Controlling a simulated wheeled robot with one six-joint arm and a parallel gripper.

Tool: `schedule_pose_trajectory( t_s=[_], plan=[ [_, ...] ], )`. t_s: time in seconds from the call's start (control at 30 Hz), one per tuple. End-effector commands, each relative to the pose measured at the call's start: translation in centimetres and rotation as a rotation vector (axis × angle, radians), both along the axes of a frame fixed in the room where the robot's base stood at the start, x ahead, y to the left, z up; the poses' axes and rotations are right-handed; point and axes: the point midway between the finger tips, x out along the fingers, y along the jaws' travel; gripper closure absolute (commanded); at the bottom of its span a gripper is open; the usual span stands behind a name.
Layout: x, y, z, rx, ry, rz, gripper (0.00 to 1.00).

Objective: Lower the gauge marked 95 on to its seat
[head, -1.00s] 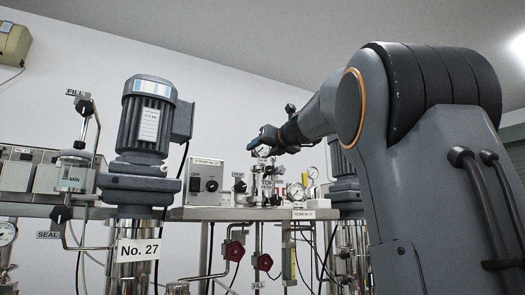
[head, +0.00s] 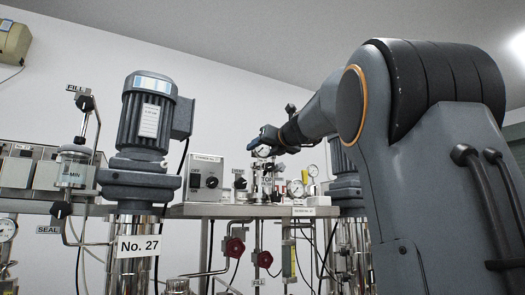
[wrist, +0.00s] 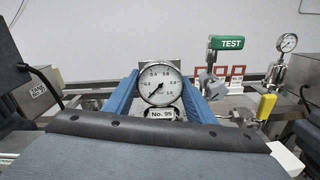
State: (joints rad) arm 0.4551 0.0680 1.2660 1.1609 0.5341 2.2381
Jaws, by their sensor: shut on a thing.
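The gauge marked No. 95 (wrist: 159,83) has a round white dial with a black needle and a small label below it. It is upright between the two blue fingers of my gripper (wrist: 160,100) in the wrist view. The gripper is shut on it. In the head view my gripper (head: 264,142) is over the steel bench, with the gauge (head: 263,151) small at its tip. The seat cannot be made out. It cannot be told whether the gauge touches anything below.
A green TEST handle (wrist: 227,43) and a yellow-handled valve (wrist: 266,105) stand right of the gripper. Another gauge (wrist: 287,43) rises behind them. In the head view, a No. 27 motor (head: 148,115) and a grey switch box (head: 206,177) stand left of the gripper.

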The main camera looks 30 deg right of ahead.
Motion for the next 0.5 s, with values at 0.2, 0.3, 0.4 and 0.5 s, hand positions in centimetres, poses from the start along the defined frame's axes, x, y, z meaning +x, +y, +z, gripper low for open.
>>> schedule_pose_trajectory(
  t_s=[0.2, 0.3, 0.4, 0.5],
  plan=[
    [-0.01, -0.01, -0.12, 0.000, 0.000, 0.000, 0.75],
    [-0.01, 0.00, -0.13, 0.000, 0.000, 0.000, 0.75],
    [0.00, -0.01, -0.16, 0.000, 0.000, 0.000, 0.75],
    [0.00, -0.01, -0.17, 0.000, 0.001, 0.000, 0.36]
  ],
)
